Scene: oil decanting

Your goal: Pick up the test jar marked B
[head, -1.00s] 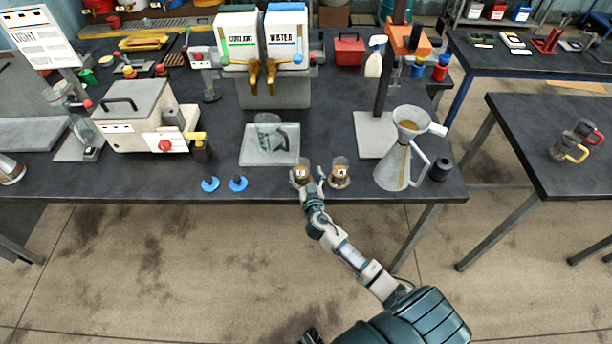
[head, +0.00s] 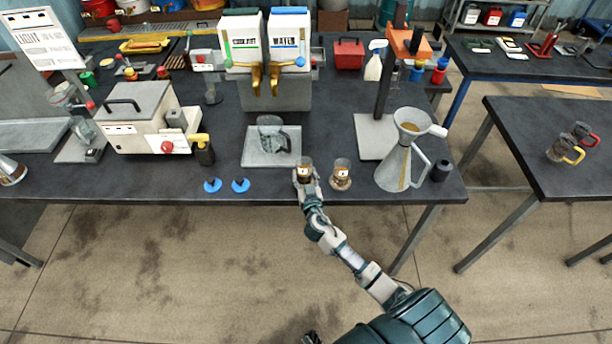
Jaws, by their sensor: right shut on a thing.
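Two small glass test jars with dark contents and white labels stand near the front edge of the dark workbench. The left jar (head: 305,171) is in my right gripper (head: 305,182), which is shut on it from the front. The fingers hide part of its lower half. The right jar (head: 340,174) stands free a short gap to the right. The label letters are too small to read surely, so I cannot tell which jar is marked B. My left gripper is not recognisable in this view.
A glass jug (head: 270,137) stands on a grey tray (head: 254,160) behind the jars. A metal funnel jug (head: 400,160) stands to the right, by a stand (head: 370,140). Two blue-based items (head: 226,185) lie left. Coolant and water dispensers (head: 265,45) stand behind.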

